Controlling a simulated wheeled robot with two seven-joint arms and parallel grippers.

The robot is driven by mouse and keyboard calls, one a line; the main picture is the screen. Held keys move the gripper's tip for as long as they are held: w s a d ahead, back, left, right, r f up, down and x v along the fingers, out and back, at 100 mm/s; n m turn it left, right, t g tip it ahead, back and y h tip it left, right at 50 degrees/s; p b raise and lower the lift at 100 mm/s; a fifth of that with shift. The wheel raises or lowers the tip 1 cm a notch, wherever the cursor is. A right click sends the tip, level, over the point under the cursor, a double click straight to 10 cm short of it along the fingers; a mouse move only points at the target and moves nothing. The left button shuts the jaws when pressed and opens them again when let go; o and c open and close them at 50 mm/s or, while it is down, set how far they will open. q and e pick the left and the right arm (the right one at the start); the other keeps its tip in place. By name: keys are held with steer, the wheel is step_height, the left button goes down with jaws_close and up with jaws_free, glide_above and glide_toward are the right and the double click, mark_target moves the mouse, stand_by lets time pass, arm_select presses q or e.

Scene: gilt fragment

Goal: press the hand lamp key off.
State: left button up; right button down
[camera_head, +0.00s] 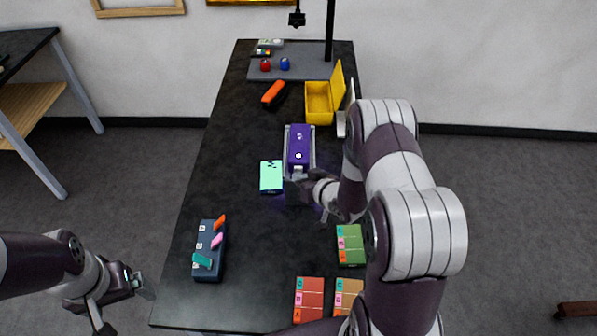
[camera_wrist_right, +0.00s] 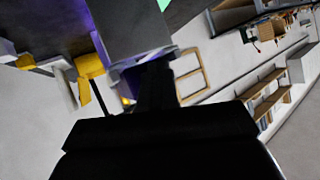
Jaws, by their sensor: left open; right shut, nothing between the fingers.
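The purple hand lamp (camera_head: 299,138) rests on a grey stand on the dark table, with a small pale key (camera_head: 298,156) on its top face. A faint violet glow shows around the stand's lower end. My right gripper (camera_head: 301,181) is shut and empty, at the near end of the lamp, just short of the key; I cannot tell whether it touches. In the right wrist view the shut fingers (camera_wrist_right: 155,88) are dark against a grey block with violet light beside it; the key is not visible there. My left gripper (camera_head: 124,306) is open and empty, off the table's near left edge.
A mint-green panel (camera_head: 271,177) lies left of the lamp. A blue block with coloured levers (camera_head: 208,262) sits near left. An open yellow box (camera_head: 319,104) and an orange-black object (camera_head: 273,93) lie beyond. Coloured cards (camera_head: 309,300) lie near right.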

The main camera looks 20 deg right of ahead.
steer(key=shift+w+d, duration=0.1)
steer(key=shift+w, duration=0.1)
steer(key=shift+w+d, duration=0.15)
steer(key=shift+w, duration=0.1)
stand_by(0.6)
steer(key=shift+s+a, duration=0.35)
steer(key=shift+s, duration=0.3)
steer(key=s+a, duration=0.1)
steer(key=s+p, duration=0.1)
steer(key=s, duration=0.1)
steer(key=s+a, duration=0.1)
steer(key=s, duration=0.1)
steer(key=shift+s+a, duration=0.2)
steer(key=shift+a, duration=0.1)
